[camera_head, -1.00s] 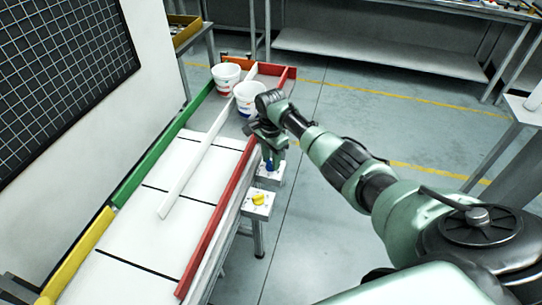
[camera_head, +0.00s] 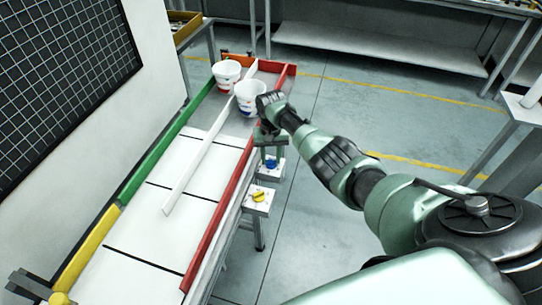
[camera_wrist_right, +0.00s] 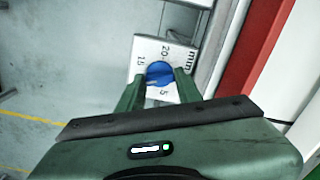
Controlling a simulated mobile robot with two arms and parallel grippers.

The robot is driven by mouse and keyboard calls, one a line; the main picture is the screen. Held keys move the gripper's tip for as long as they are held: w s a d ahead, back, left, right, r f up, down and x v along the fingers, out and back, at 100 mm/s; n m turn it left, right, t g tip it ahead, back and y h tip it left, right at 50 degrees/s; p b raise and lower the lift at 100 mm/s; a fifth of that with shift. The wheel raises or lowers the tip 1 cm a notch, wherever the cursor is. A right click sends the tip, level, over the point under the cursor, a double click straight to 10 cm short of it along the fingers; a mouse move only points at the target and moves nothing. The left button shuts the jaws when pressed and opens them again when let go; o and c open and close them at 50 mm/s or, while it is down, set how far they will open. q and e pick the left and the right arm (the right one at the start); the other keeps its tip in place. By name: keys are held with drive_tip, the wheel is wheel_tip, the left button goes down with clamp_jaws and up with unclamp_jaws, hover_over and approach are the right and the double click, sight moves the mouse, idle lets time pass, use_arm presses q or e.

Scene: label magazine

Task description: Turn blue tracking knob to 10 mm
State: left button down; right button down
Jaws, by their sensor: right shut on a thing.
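The blue tracking knob (camera_head: 270,163) sits on a white box (camera_head: 278,171) at the right side of the conveyor table. A small pale mark shows near the knob's lower left edge. My right gripper (camera_head: 268,146) comes in from above. Its two green fingers (camera_wrist_right: 158,88) stand on either side of the knob and are shut on it. My left gripper does not show.
A second box with a yellow knob (camera_head: 258,196) stands just in front. A red rail (camera_head: 222,215) runs along the table beside them. Two white buckets (camera_head: 227,74) (camera_head: 250,97) stand at the table's far end.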

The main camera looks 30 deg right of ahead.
sight(271, 160)
drive_tip(key=n, duration=0.5)
drive_tip(key=shift+s+f, duration=0.1)
idle(0.4)
drive_tip(key=c, duration=1)
unclamp_jaws()
drive_tip(key=shift+o, duration=0.2)
drive_tip(key=shift+r, duration=0.45)
wheel_tip(271, 160, up, 7)
drive_tip(key=shift+f, duration=0.1)
